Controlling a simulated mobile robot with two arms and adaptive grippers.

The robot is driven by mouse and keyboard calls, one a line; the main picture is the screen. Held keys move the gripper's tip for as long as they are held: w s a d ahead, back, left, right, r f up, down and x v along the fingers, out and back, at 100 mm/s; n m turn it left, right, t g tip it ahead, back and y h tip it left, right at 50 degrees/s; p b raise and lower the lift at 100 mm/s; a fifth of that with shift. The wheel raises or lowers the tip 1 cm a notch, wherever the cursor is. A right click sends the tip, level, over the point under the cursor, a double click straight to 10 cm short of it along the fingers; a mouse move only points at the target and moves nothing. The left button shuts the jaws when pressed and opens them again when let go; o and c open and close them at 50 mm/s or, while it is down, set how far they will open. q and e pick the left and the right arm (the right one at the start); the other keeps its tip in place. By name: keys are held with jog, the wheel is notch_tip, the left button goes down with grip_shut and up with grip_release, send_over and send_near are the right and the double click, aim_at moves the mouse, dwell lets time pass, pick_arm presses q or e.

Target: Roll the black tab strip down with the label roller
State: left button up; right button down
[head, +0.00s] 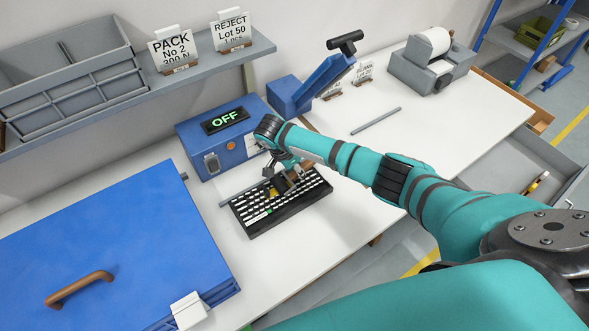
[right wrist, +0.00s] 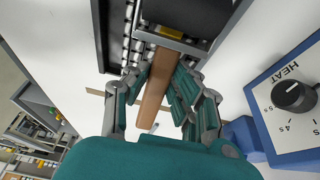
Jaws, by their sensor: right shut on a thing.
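My right gripper (right wrist: 160,90) is shut on the brown wooden handle (right wrist: 153,95) of the label roller. The roller's grey frame and dark cylinder (right wrist: 188,14) lie at the top of the right wrist view, over part of the keyboard. The keyboard (head: 262,219), black with white keys, lies on the white table in the head view; its keys also show in the right wrist view (right wrist: 135,50). My right gripper (head: 287,180) is over its far half. I cannot tell whether the roller touches the keys. I cannot pick out the black tab strip. My left gripper is out of view.
A blue control box (head: 222,140) with an "OFF" display stands behind the keyboard; its HEAT dial (right wrist: 293,95) shows in the wrist view. A large blue lid (head: 100,250) with a brown handle is at left.

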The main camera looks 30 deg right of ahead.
jog(key=shift+d+f, duration=0.1)
jog(key=shift+d, duration=0.4)
dwell(0.3)
jog(key=shift+d, duration=0.5)
jog(key=shift+w+d, duration=0.1)
jog(key=shift+a+p, duration=0.3)
jog(key=shift+p, duration=0.1)
jog(key=shift+a, duration=0.65)
jog(key=shift+a+p, duration=0.15)
jog(key=shift+p, duration=0.2)
jog(key=shift+s+a, duration=0.3)
jog(key=shift+a, duration=0.35)
jog(key=shift+a, duration=0.1)
jog(key=shift+p, duration=0.3)
